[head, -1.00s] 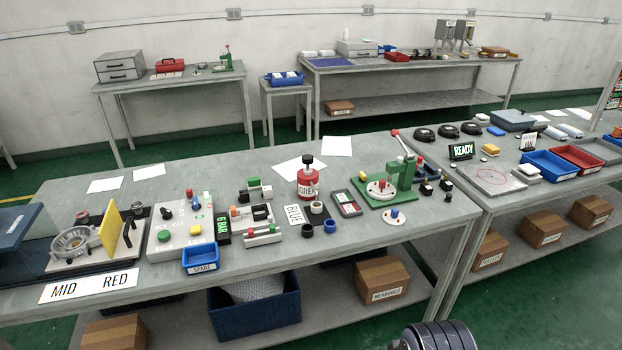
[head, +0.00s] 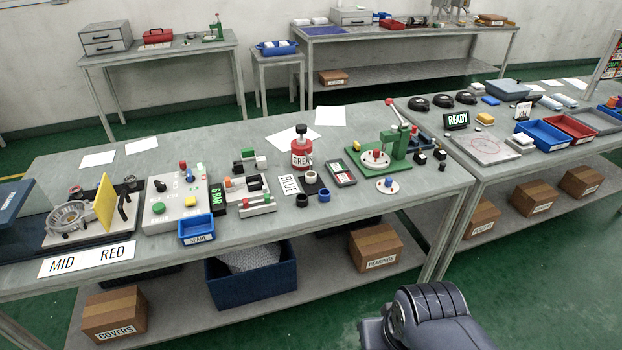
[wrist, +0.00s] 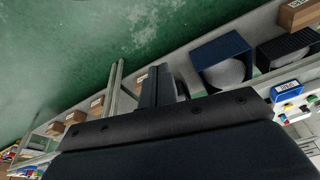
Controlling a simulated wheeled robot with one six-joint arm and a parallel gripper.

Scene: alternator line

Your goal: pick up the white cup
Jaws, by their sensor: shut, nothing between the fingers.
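A small white cup (head: 311,177) stands on the main workbench (head: 240,228), close to the red grease bottle (head: 301,156). A black cup (head: 302,200) and a blue cup (head: 324,194) stand in front of it. My gripper (wrist: 160,84) shows as dark fingers in the wrist view, shut and empty, over the green floor and lower shelf side. In the head view only my arm shows, at the bottom right, well in front of the bench and away from the cup. I cannot make out the white cup in the wrist view.
The "BLUE" label (head: 290,184) lies left of the cup, and a grey tray (head: 341,172) lies to its right. A green press (head: 396,145) stands farther right. A blue crate (head: 250,284) and cardboard boxes (head: 375,248) sit on the lower shelf. The floor in front is clear.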

